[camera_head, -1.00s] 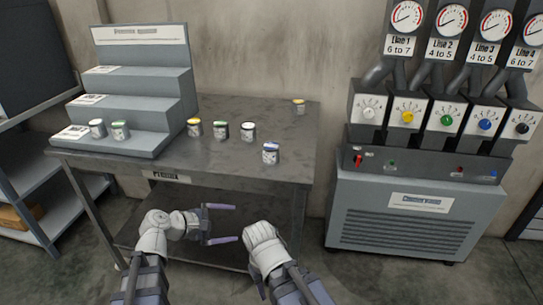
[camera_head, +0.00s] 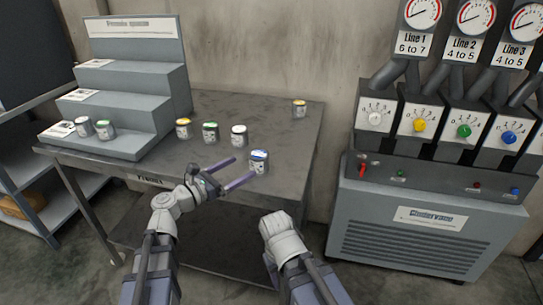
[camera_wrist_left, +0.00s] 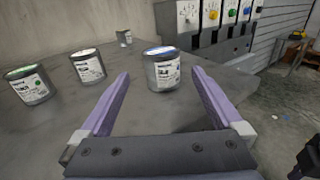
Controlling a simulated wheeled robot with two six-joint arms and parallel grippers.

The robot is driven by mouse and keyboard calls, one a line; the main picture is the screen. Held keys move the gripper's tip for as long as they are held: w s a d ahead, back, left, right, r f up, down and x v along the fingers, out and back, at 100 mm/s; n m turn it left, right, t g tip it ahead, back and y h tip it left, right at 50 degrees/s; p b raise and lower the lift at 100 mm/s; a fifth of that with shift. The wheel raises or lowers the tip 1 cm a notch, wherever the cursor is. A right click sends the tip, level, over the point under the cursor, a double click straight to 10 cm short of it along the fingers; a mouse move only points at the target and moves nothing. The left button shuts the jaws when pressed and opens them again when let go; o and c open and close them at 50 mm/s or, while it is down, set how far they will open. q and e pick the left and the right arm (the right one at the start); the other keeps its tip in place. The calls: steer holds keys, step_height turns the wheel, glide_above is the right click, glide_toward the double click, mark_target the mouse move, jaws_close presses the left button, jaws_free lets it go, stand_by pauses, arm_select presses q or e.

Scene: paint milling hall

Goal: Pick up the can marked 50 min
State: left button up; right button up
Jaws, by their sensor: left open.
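Several small metal cans with white labels stand upright on the grey table; I cannot read which is marked 50 min. A blue-lidded can (camera_head: 259,163) is nearest the front right; it also shows in the left wrist view (camera_wrist_left: 163,72). My left gripper (camera_head: 246,168) is open and empty, its purple fingers reaching toward this can. In the left wrist view the can appears between the fingertips. Farther left are a white-lidded can (camera_head: 239,136), a green-lidded can (camera_head: 210,133) and a yellow-lidded can (camera_head: 184,129). My right arm shows, but its fingers do not.
Another can (camera_head: 299,109) stands at the table's back right. A stepped grey stand (camera_head: 130,85) holds two cans (camera_head: 104,129) on its lowest step. A dosing machine (camera_head: 430,215) with dials stands right of the table (camera_head: 285,185). The table's middle back is clear.

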mark_target(266, 152)
arm_select(q)
steer(key=shift+w+d+r, duration=0.1)
steer(key=shift+w+d, duration=0.15)
steer(key=shift+w, duration=0.05)
steer(key=shift+x, duration=3.9)
steer(key=shift+s+r, duration=0.2)
steer(key=c, duration=1.5)
arm_select(e)
steer(key=shift+w+d+r, duration=0.2)
steer(key=shift+d, duration=0.05)
arm_select(q)
step_height(266, 152, up, 10)
steer(key=p, duration=1)
arm_select(e)
step_height(266, 152, up, 10)
